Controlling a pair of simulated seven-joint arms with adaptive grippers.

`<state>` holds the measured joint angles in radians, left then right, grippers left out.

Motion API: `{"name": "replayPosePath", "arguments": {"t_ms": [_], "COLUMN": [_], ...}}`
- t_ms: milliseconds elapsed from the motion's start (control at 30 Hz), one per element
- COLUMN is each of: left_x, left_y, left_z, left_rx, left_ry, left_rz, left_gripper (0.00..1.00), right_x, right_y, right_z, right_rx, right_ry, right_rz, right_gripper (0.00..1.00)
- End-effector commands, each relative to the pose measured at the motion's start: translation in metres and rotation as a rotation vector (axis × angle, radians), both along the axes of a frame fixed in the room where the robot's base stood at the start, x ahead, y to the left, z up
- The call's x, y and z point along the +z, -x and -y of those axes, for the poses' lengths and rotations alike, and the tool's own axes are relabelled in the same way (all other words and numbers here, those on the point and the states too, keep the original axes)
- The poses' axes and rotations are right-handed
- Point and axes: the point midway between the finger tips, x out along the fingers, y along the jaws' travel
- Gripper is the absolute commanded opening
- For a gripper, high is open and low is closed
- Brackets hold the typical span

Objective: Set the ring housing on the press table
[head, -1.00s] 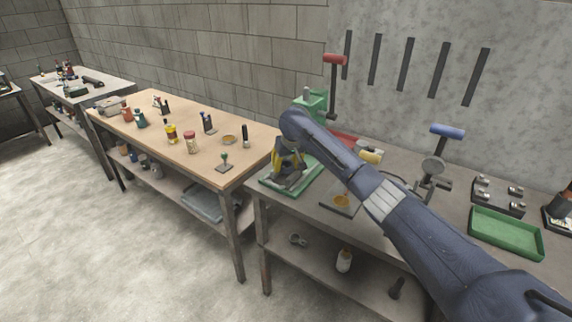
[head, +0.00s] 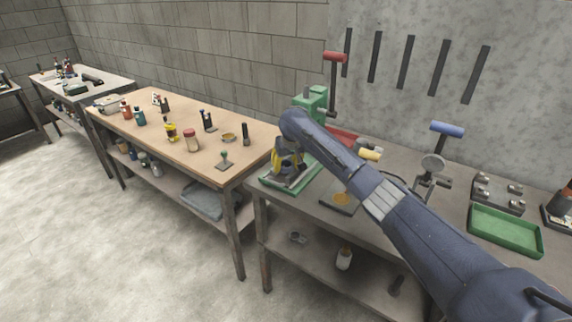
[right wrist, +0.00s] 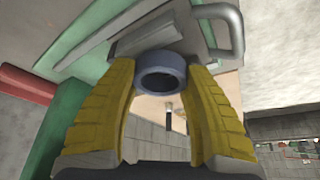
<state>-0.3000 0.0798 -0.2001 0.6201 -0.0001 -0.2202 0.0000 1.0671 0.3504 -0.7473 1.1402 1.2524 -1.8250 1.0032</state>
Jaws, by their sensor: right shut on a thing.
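My right gripper (head: 285,166) is at the green arbor press (head: 312,103), over the press's base (head: 271,186). Its yellow fingers (right wrist: 163,95) show in the right wrist view, shut on a blue-grey ring housing (right wrist: 161,80) between the tips. The ring's round opening faces the wrist camera. A grey metal part of the press (right wrist: 155,42), likely its table, lies just beyond the ring; I cannot tell whether they touch. In the head view my gripper and arm hide the ring. My left gripper is not in view.
The press has a red-knobbed lever (head: 335,58) rising behind my arm. On the same bench are a blue-handled tool (head: 446,130), a green tray (head: 506,231) and a flat plate (head: 342,198). A wooden bench (head: 185,145) with several small items stands left.

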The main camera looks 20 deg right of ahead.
Motion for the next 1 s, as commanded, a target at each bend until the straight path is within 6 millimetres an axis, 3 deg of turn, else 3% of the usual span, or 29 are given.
{"name": "replayPosePath", "arguments": {"t_ms": [533, 567, 767, 1000], "left_x": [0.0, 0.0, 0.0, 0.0], "left_y": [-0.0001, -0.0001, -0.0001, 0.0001], "left_z": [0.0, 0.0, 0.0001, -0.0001], "left_rx": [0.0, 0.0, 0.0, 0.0], "left_ry": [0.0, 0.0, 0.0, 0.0], "left_rz": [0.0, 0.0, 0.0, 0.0], "left_gripper": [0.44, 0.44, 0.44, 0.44], "right_x": [-0.0008, -0.0008, -0.0007, -0.0014], "right_y": [0.0006, 0.0007, 0.0006, 0.0008], "right_z": [-0.0005, -0.0005, -0.0002, 0.0002], "right_rx": [0.0, 0.0, 0.0, -0.001], "right_ry": [-0.001, -0.001, 0.0, 0.0], "right_rz": [-0.002, -0.002, -0.002, -0.004], "right_gripper": [0.07, 0.52, 0.75, 0.75]}}
